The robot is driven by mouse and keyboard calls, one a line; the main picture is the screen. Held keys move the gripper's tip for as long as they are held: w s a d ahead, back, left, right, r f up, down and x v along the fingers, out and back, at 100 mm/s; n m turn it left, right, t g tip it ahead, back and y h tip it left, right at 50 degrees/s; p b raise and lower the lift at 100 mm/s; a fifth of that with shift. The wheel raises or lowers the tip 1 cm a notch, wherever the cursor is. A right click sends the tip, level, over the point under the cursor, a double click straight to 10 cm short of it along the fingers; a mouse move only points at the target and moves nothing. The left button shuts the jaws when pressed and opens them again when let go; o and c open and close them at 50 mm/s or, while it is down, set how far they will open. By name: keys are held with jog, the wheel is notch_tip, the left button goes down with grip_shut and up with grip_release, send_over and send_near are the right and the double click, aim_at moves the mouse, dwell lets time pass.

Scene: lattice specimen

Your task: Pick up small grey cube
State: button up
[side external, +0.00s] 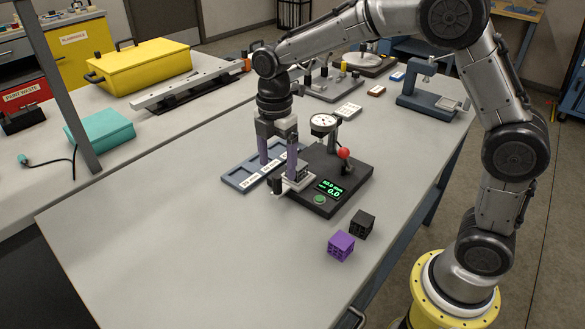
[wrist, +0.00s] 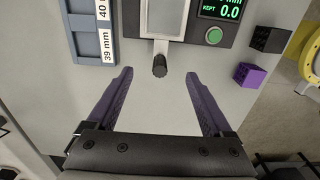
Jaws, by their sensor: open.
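My gripper (side external: 277,171) is open, its purple fingers pointing down at the front-left edge of the black gauge device (side external: 318,207). A black cube (side external: 362,224) and a purple cube (side external: 341,246) stand apart, right of the device.
The device carries a dial (side external: 323,124), a red-knobbed lever (side external: 344,153) and a green-lit display. A blue-grey tray (side external: 236,179) with millimetre labels lies left of it. Fixtures and a teal box (side external: 100,130) stand further back. The table's front left is clear.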

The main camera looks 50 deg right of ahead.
aim_at(297, 170)
jog(key=d+r, duration=0.7)
jog(key=r, duration=0.1)
notch_tip(297, 170, down, 13)
jog(key=shift+a, duration=0.15)
grip_shut()
dwell(0.3)
jog(key=shift+r, duration=0.15)
